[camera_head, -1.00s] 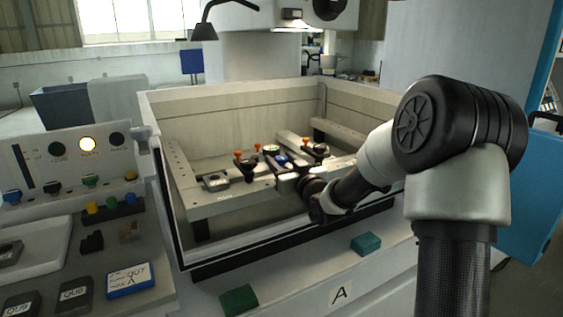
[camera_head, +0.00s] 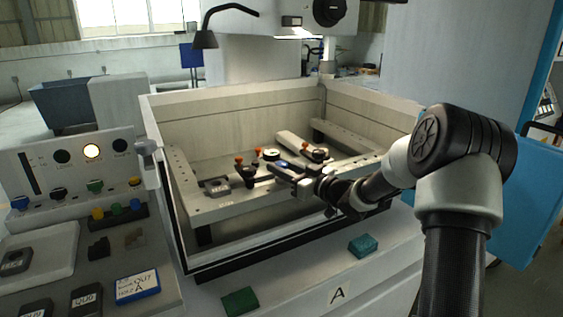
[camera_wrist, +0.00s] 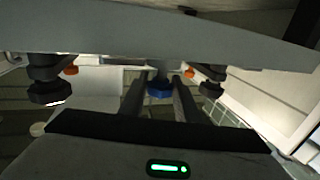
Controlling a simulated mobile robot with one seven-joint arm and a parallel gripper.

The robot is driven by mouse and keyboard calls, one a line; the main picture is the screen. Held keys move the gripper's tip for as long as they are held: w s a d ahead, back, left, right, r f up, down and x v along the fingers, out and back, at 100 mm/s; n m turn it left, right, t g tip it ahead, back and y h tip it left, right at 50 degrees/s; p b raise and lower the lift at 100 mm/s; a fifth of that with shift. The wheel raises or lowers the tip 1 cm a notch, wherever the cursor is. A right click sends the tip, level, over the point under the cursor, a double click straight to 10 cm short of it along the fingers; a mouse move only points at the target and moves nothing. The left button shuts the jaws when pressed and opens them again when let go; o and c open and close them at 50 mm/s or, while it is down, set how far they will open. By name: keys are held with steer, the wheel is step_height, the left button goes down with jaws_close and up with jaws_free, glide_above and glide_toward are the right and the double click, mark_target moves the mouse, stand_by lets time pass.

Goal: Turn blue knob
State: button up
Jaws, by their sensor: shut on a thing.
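The blue knob (camera_wrist: 159,90) shows in the wrist view between the two dark fingers of my gripper (camera_wrist: 160,84), which are shut on it. In the head view a bit of blue (camera_head: 281,164) shows at the tip of my gripper (camera_head: 283,172), over the middle of the fixture in the open tank. The fingers hide most of the knob there, and its turn angle cannot be read.
Black clamps with orange tops (camera_head: 239,160) stand close on both sides, on pale rails (camera_head: 230,203). The tank's front wall (camera_head: 290,240) runs below my arm. A control panel (camera_head: 70,160) with coloured knobs stands at left. Green blocks (camera_head: 240,301) lie on the front ledge.

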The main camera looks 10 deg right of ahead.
steer(key=shift+r, duration=0.1)
steer(key=o, duration=1)
steer(key=shift+o, duration=0.2)
steer(key=p+v, duration=0.1)
steer(key=v, duration=1.6)
steer(key=shift+s+p, duration=0.2)
steer(key=shift+p, duration=0.1)
